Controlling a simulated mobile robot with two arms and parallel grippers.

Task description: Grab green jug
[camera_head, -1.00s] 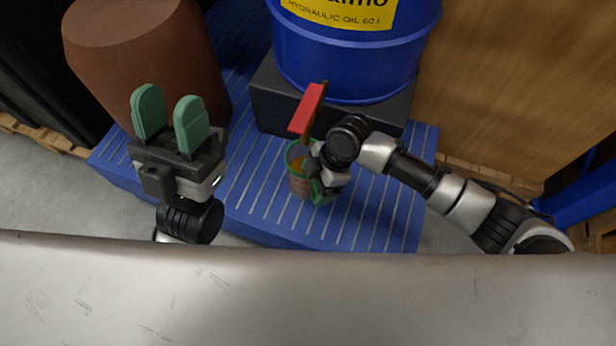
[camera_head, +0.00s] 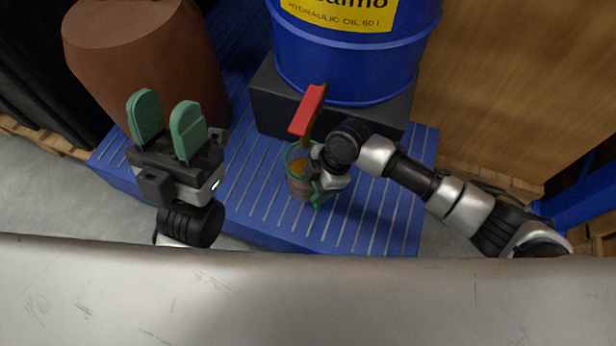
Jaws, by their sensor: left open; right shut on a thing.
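A jug (camera_head: 297,186) with a green rim and orange-brown contents stands on the blue slatted platform, below the black block. My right gripper (camera_head: 316,180) is at the jug's right side and is shut on it; the fingertips are mostly hidden by the wrist. My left gripper (camera_head: 167,126) is open and empty, its two green finger pads pointing up, to the left of the jug in the picture.
A blue oil drum (camera_head: 350,60) with a yellow label sits on a black block (camera_head: 268,112) behind the jug. A red-handled thing (camera_head: 307,110) rises just above the jug. A brown barrel (camera_head: 140,55) stands left. The blue platform (camera_head: 375,215) is clear at front right.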

